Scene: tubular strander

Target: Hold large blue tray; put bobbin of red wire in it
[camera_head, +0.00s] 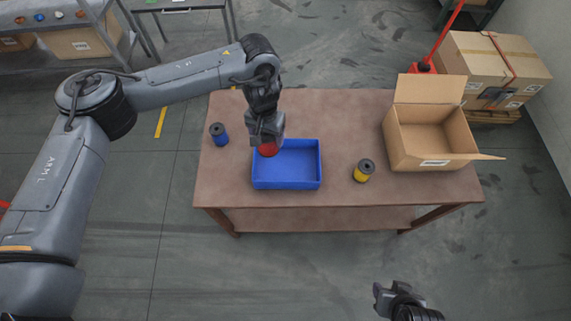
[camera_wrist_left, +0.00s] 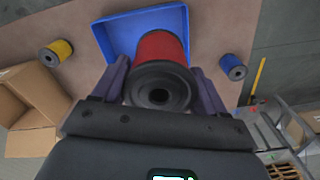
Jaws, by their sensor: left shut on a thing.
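The large blue tray (camera_head: 289,182) sits on the brown table, and it also shows in the left wrist view (camera_wrist_left: 104,42). My left gripper (camera_head: 267,142) is shut on the bobbin of red wire (camera_head: 268,150), at the tray's back left corner. In the left wrist view the red bobbin (camera_wrist_left: 160,48) sits between the two fingers (camera_wrist_left: 160,85), its black end towards the camera. It covers part of the tray, and I cannot tell whether it touches the tray. My right gripper (camera_head: 385,297) is at the bottom of the head view, off the table and away from the tray; its fingers are unclear.
An open cardboard box (camera_head: 425,138) is at the table's right end. The brown table (camera_head: 330,110) is bare behind the tray.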

